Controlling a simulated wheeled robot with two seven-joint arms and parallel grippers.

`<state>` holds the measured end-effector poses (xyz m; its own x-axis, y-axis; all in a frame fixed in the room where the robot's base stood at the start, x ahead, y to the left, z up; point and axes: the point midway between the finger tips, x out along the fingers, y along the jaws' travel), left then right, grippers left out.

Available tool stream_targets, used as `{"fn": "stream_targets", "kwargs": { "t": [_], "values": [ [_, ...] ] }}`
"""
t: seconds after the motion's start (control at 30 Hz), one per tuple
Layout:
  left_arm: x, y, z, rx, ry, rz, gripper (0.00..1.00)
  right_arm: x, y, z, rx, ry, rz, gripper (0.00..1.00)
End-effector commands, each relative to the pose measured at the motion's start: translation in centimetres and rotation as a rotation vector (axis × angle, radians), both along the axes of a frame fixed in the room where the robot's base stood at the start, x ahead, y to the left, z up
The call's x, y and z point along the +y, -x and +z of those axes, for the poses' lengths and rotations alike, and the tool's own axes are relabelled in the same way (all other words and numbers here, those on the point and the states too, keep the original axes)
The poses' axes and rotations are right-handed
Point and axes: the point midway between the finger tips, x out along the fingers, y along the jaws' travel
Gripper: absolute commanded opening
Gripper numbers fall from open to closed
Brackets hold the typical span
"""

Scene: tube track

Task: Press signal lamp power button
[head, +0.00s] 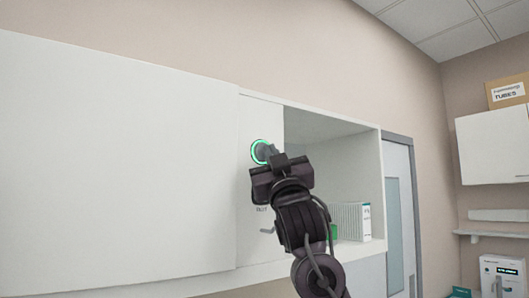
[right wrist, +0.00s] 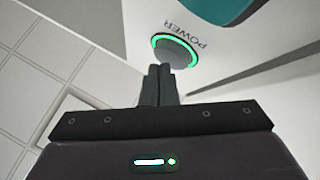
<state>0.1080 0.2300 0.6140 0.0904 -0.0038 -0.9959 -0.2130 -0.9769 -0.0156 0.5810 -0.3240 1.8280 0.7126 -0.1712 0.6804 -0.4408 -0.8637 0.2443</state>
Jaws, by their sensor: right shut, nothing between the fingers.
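The power button is a round grey button (right wrist: 174,54) with a lit green ring, next to the word POWER in the right wrist view. In the head view its green ring (head: 256,152) shows on a white panel of the wall cabinet, partly hidden by my gripper. My right gripper (head: 268,150) is shut and empty, with its fingertips at the button. In the right wrist view the closed fingertips (right wrist: 160,68) overlap the button's lower edge; I cannot tell whether they touch it. My left gripper is not in view. No separate signal lamp can be made out.
The white cabinet (head: 120,150) fills the left. Right of the panel is an open shelf holding a white ribbed box (head: 351,221) and something green. A door (head: 400,215), another wall cabinet (head: 492,145) with a cardboard box (head: 507,92) on top, and a shelf (head: 495,232) stand farther right.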

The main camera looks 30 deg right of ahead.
Motion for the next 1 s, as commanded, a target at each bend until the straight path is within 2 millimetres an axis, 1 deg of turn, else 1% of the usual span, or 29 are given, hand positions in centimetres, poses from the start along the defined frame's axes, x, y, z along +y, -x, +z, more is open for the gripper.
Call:
{"fn": "stream_targets", "kwargs": {
  "t": [0.67,0.83,1.0],
  "values": [
    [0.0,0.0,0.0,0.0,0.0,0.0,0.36,0.0,-0.6,0.0,0.0,0.0,0.0,0.0],
    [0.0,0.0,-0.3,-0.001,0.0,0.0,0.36,0.0,-0.2,-0.1,0.0,0.0,0.0,0.0],
    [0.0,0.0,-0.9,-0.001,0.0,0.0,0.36,-0.1,0.8,-0.2,-0.002,-0.001,0.0,0.0]
  ]
}}
